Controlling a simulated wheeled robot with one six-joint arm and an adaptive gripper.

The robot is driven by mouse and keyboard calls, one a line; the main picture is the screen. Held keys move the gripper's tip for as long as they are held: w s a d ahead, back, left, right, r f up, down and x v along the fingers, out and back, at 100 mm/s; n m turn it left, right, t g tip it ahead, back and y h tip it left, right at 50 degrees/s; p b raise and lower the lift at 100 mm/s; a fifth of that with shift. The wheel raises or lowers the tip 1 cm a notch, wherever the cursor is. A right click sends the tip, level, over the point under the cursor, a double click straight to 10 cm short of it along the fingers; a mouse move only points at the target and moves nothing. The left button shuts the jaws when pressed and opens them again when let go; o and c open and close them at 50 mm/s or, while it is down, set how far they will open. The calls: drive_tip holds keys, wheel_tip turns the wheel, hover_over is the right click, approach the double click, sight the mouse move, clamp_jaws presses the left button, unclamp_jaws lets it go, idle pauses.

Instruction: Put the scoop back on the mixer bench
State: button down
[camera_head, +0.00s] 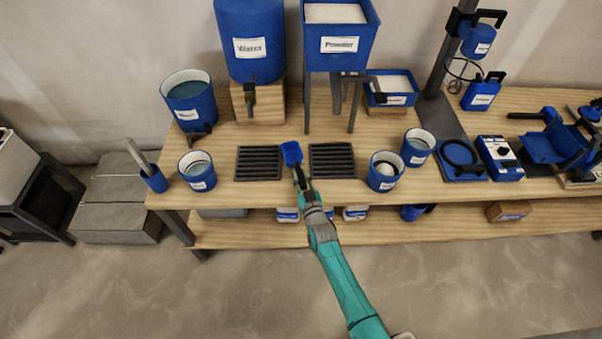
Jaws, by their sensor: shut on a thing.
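The scoop (291,153) is blue. My gripper (299,177) is shut on it at the end of my teal arm. The scoop's head points away from me, toward the back of the bench. It appears over the wooden mixer bench (225,137), in the gap between two dark slotted grates. I cannot tell whether the scoop touches the bench top. The scoop's handle is mostly hidden by my gripper.
The left grate (258,163) and right grate (332,160) flank the scoop. A water tank (250,20) and a powder hopper (340,62) stand behind. Blue buckets (197,171) (385,171) stand near the front edge. A mixer stand (436,90) is to the right.

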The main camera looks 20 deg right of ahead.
drive_tip(key=shift+f, duration=0.25)
drive_tip(key=shift+f, duration=0.55)
idle(0.4)
drive_tip(key=c, duration=0.9)
unclamp_jaws()
drive_tip(key=shift+s, duration=0.1)
drive_tip(key=s, duration=1.1)
drive_tip(key=shift+s+a+f, duration=0.1)
drive_tip(key=shift+s+a, duration=0.3)
